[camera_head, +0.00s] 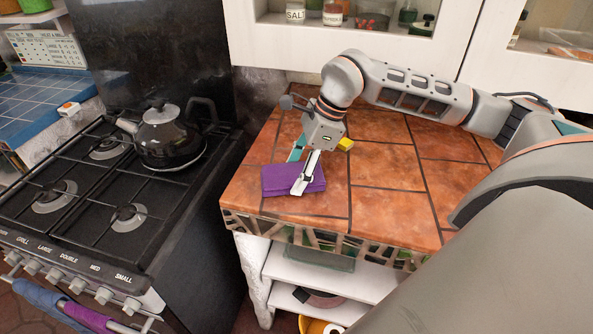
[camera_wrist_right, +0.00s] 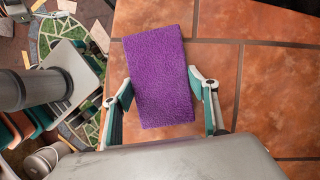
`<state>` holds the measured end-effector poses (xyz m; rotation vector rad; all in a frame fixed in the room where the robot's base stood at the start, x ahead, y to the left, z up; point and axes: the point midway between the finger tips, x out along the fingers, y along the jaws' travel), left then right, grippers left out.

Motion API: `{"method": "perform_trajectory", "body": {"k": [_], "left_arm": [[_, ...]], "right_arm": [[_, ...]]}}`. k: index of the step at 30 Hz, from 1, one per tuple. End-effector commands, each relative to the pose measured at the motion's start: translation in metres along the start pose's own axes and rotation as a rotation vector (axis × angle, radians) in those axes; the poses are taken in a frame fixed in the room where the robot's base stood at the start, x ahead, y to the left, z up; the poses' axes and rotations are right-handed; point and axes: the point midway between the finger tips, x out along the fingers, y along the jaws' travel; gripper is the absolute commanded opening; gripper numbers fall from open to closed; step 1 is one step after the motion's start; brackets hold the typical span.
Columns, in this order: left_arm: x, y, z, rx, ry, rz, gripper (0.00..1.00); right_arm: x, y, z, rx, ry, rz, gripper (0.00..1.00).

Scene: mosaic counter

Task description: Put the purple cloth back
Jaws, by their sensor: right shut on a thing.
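A folded purple cloth (camera_head: 275,181) is at the front left corner of the orange tiled counter (camera_head: 385,205). My right gripper (camera_head: 303,187) is over it, pointing down, with a pale finger across the cloth's near side. In the right wrist view the cloth (camera_wrist_right: 160,75) is a flat purple rectangle between the two fingers of my right gripper (camera_wrist_right: 165,100), which is shut on it. Whether the cloth touches the tiles or is slightly raised is hard to tell. My left gripper is out of view.
A black stove with a dark kettle (camera_head: 172,137) stands left of the counter. A blue cloth (camera_head: 45,302) and another purple cloth (camera_head: 88,318) hang on its front rail. A small yellow thing (camera_head: 345,143) is behind my right gripper. The counter's right part looks clear.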

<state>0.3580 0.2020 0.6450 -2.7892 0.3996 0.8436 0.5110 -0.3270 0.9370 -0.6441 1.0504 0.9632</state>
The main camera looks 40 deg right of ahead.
Motion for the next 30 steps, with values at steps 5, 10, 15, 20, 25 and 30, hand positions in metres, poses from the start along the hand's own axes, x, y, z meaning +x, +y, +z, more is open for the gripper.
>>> {"method": "perform_trajectory", "body": {"k": [5, 10, 15, 20, 25, 30], "left_arm": [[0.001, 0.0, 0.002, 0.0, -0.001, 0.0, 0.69], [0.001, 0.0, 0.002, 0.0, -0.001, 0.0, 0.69], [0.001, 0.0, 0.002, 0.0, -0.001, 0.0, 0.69], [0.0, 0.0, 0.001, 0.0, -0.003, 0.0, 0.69], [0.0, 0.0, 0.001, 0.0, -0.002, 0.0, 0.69], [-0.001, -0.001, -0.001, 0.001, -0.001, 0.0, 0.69]], "right_arm": [[0.003, 0.0, -0.001, 0.0, 0.0, 0.0, 0.69], [0.002, 0.0, -0.001, 0.0, 0.0, 0.0, 0.75], [0.002, 0.0, -0.001, 0.0, 0.0, 0.0, 0.75], [-0.007, -0.001, 0.0, 0.0, 0.0, -0.002, 0.75], [-0.036, -0.001, 0.001, 0.0, -0.001, -0.005, 0.75], [-0.072, -0.001, 0.001, 0.0, -0.001, -0.005, 0.75]]}}
